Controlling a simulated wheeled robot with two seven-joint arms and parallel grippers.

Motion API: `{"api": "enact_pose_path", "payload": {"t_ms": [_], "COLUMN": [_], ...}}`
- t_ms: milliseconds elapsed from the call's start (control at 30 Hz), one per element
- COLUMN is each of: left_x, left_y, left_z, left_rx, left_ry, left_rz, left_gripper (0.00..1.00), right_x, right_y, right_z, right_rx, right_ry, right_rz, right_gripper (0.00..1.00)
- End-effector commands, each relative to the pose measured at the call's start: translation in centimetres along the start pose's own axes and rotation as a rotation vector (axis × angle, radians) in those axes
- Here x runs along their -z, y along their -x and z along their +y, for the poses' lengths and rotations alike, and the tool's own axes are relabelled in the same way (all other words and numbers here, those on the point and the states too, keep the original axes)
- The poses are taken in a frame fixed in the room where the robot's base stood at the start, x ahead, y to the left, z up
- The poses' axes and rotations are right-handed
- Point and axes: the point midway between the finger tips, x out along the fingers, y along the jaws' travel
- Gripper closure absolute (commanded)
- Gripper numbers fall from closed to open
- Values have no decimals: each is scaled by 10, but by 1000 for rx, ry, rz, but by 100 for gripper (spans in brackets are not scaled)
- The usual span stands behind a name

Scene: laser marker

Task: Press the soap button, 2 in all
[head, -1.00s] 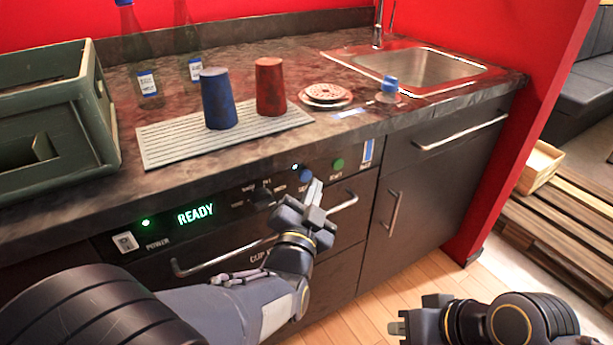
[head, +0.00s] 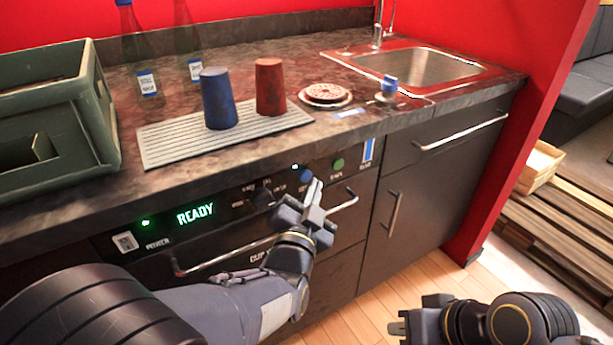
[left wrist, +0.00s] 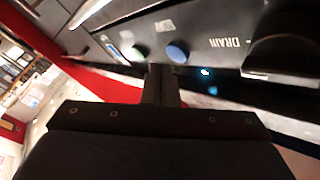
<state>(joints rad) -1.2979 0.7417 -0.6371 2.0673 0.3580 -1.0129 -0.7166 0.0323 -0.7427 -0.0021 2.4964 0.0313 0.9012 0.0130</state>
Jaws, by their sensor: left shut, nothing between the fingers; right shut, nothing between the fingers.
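The dark control panel under the counter carries a round blue button (head: 306,175), partly behind my left gripper, and a green button (head: 338,164) to its right. Their labels are too small or covered to read surely, so I cannot confirm which says soap. My left gripper (head: 315,187) is shut and empty, its tip close to the blue button. In the left wrist view the shut fingers (left wrist: 161,84) end just below the blue button (left wrist: 177,52) and green button (left wrist: 140,52); contact cannot be told. My right gripper (head: 398,328) is shut and empty, low at the right.
The panel also has a knob (head: 262,197), a lit READY display (head: 195,214) and a power switch (head: 125,242). A drawer handle (head: 343,205) is close beside my left gripper. A blue cup (head: 218,98) and red cup (head: 269,87) stand on a ribbed mat (head: 165,147).

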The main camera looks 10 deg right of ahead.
Motion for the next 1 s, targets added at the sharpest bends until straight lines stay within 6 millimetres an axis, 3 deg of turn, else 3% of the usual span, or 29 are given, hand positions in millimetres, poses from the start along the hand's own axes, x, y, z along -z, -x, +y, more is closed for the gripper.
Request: {"api": "enact_pose_path", "payload": {"t_ms": [1000], "left_x": [-6], "left_y": [-9], "left_z": [-6], "left_rx": [0], "left_ry": [0], "left_rz": [0], "left_gripper": [100], "right_x": [-2], "right_y": [-5], "right_z": [2], "right_rx": [0], "right_ry": [0], "right_rz": [0], "right_gripper": [100]}}
